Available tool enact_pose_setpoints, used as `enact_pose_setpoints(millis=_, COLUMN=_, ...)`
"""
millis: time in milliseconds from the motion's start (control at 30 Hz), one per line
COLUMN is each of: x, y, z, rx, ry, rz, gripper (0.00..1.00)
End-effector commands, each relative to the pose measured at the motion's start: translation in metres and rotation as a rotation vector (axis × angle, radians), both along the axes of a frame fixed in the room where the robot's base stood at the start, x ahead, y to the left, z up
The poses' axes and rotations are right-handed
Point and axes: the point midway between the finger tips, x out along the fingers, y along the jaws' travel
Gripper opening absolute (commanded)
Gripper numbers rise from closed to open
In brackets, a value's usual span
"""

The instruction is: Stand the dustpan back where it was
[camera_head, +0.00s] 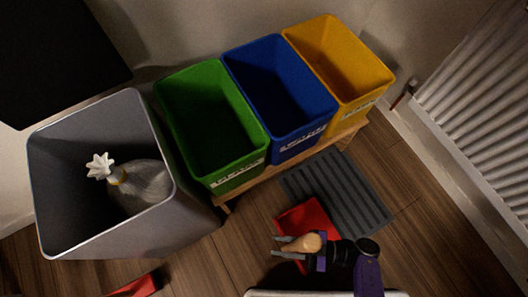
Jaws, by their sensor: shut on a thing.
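The red dustpan (309,219) is at the lower middle, close to the front edge of the grey ribbed mat. Its pan is partly hidden under my gripper. My gripper (281,246) is seen from above, its two grey fingers pointing left. It is shut on a tan, rounded handle (303,243) that appears to belong to the dustpan, with the handle's top end facing the camera. Whether the pan touches the floor or mat cannot be told.
Green (247,170), blue (318,118) and yellow (372,85) bins stand on a wooden base (345,133). A grey bin (180,230) holds a tied bag (143,183). The ribbed mat (350,195), a radiator (485,115) and another red item (138,287) also show. Floor is clear at right.

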Motion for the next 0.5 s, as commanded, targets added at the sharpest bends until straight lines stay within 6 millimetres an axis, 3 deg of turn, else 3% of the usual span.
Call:
enact_pose_setpoints(millis=267, x=0.003, y=0.045, z=0.0, rx=0.003, ry=-0.003, rz=0.003, gripper=0.0)
enact_pose_setpoints(millis=500, x=0.008, y=0.096, z=-0.002, rx=0.003, ry=-0.003, rz=0.002, gripper=0.0)
